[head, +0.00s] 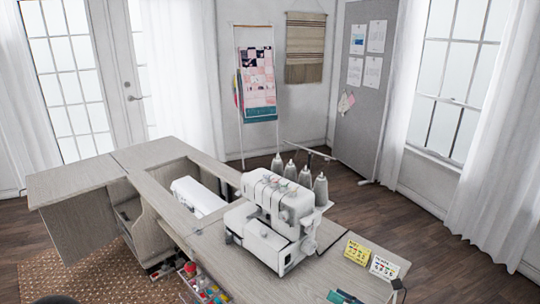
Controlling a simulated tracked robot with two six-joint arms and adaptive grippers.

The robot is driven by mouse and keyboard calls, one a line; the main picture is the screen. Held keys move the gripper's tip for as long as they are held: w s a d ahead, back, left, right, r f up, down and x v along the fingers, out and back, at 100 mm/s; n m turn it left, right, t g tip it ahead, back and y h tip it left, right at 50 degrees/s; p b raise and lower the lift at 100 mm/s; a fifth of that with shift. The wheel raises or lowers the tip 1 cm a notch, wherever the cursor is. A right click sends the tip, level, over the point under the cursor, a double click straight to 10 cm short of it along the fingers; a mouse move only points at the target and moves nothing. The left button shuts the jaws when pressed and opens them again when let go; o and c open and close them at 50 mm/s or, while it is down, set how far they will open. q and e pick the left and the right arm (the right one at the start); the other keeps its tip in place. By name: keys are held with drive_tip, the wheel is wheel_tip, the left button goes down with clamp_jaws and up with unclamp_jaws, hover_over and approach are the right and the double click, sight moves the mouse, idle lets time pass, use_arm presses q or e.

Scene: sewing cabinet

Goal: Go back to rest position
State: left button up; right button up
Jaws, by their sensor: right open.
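A small dark part of my right gripper (398,286) shows at the table's right front edge, beside the cards; it is open and I see nothing in it. Most of it and its arm are out of the picture. My left gripper is not in view. The sewing cabinet (85,178) has a wood-grain top and stands across the middle. A white overlock machine (265,235) with several grey thread cones sits on its top, apart from my right gripper.
A teal item (343,297) lies at the bottom edge. A white machine (198,196) sits in the cabinet opening. Open floor (430,250) lies to the right.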

drive_tip(key=s+a+f+n+g+h, duration=0.1)
drive_tip(key=s+a+f+n+g, duration=0.5)
drive_tip(key=s, duration=0.5)
drive_tip(key=s+a+f+n+g+h, duration=0.1)
drive_tip(key=s+a+f+n+g, duration=0.5)
drive_tip(key=s, duration=0.5)
drive_tip(key=s+d+f+n+g+h, duration=0.3)
drive_tip(key=s+f+n+g+h, duration=0.15)
drive_tip(key=s+f+n, duration=0.4)
drive_tip(key=s+d+f+n+t+h, duration=0.2)
drive_tip(key=s+d+n+h, duration=0.1)
drive_tip(key=s+n, duration=0.15)
drive_tip(key=w+n+t, duration=0.3)
drive_tip(key=w+n, duration=0.3)
drive_tip(key=n, duration=0.1)
drive_tip(key=shift+w+d+f+t, duration=0.3)
drive_tip(key=shift+d+f+t, duration=0.05)
drive_tip(key=shift+d+f, duration=0.1)
drive_tip(key=shift+h, duration=0.25)
